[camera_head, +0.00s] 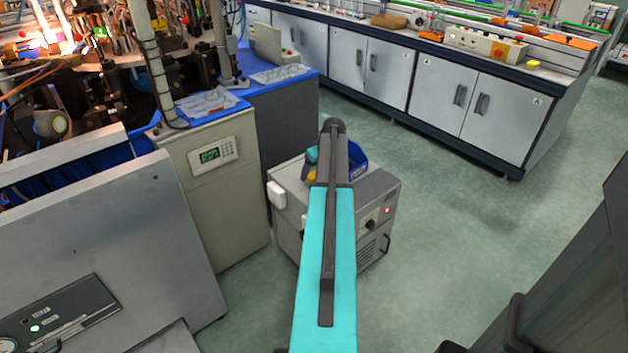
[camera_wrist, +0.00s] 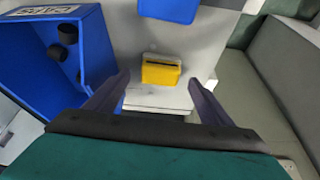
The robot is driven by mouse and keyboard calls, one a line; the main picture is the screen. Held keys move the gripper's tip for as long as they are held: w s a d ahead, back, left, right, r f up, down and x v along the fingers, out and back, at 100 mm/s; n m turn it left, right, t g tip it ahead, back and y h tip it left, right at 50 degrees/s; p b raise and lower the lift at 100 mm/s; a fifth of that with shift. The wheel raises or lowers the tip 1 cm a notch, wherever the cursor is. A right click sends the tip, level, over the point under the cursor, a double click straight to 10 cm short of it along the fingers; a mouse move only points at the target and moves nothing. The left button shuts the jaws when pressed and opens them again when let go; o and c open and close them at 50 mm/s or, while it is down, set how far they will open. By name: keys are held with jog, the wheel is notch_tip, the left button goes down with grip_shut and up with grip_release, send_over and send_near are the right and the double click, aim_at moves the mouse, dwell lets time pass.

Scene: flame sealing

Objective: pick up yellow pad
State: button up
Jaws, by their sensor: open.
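The yellow pad (camera_wrist: 161,74) lies on a pale surface in the middle of the wrist view, with a dark line along its upper part. My gripper (camera_wrist: 160,84) is open, one dark finger on each side of the pad in the picture. Both fingers look apart from it; I cannot tell the height between them. In the head view, a small yellow patch (camera_head: 312,176) shows beside my arm on top of the grey cart (camera_head: 375,200); it may be the pad. My gripper is mostly hidden there behind my arm.
A blue bin (camera_wrist: 30,75) with a label and several dark caps stands left of the pad; the bin also shows in the head view (camera_head: 358,160). Another blue object (camera_wrist: 168,10) is above the pad in the picture. A machine cabinet (camera_head: 215,175) stands left of the cart; floor is clear rightward.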

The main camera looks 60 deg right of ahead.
aim_at(314, 174)
jog(key=shift+x, duration=1.85)
jog(key=c, duration=1.2)
jog(key=shift+o, duration=0.2)
jog(key=shift+r, duration=0.15)
notch_tip(314, 174, up, 10)
jog(key=shift+f+p, duration=0.1)
jog(key=shift+p, duration=0.3)
